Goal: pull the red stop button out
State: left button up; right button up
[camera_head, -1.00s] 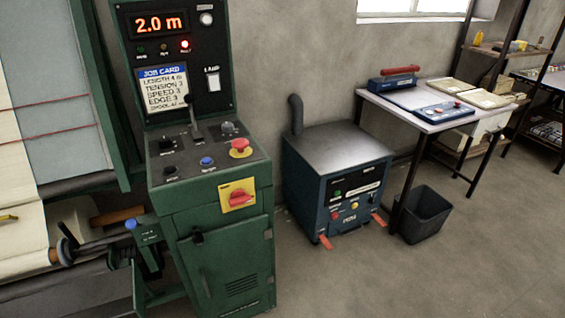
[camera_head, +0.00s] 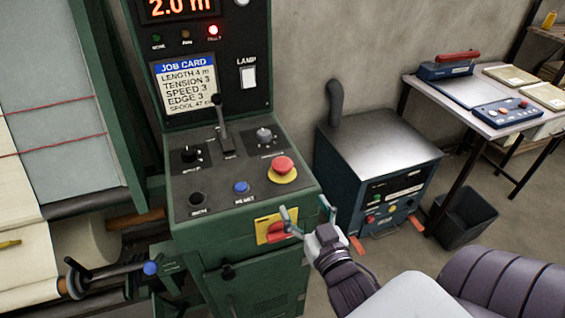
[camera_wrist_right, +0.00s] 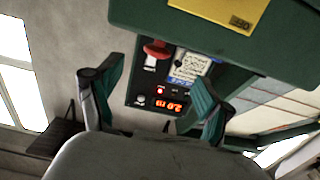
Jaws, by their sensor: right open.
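The red stop button (camera_head: 283,165) is a red mushroom cap on a yellow collar, at the right side of the green machine's sloped control panel (camera_head: 225,185). In the right wrist view the red cap (camera_wrist_right: 157,47) shows upside down, beyond and between the fingers. My right gripper (camera_head: 305,209) is open and empty. In the head view it appears below and slightly right of the button, by the cabinet's front right edge, with one fingertip overlapping the red rotary switch in the picture. It is apart from the button. My left gripper is out of view.
A red rotary switch on a yellow plate (camera_head: 267,229) is on the cabinet front. A lever (camera_head: 222,125), knobs and a blue button (camera_head: 241,187) share the panel. A blue machine (camera_head: 375,165), a table (camera_head: 480,125) and a bin (camera_head: 466,218) stand to the right.

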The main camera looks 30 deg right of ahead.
aim_at(286, 171)
jog(key=shift+t, duration=0.4)
jog(key=p+x, duration=0.1)
jog(key=x, duration=0.3)
jog(key=p+x, duration=0.1)
jog(key=x, duration=0.3)
jog(key=r+p+x, duration=0.1)
jog(key=x, duration=0.4)
jog(key=shift+w+d+f, duration=0.15)
jog(key=shift+w+d, duration=0.05)
jog(key=shift+w, duration=0.35)
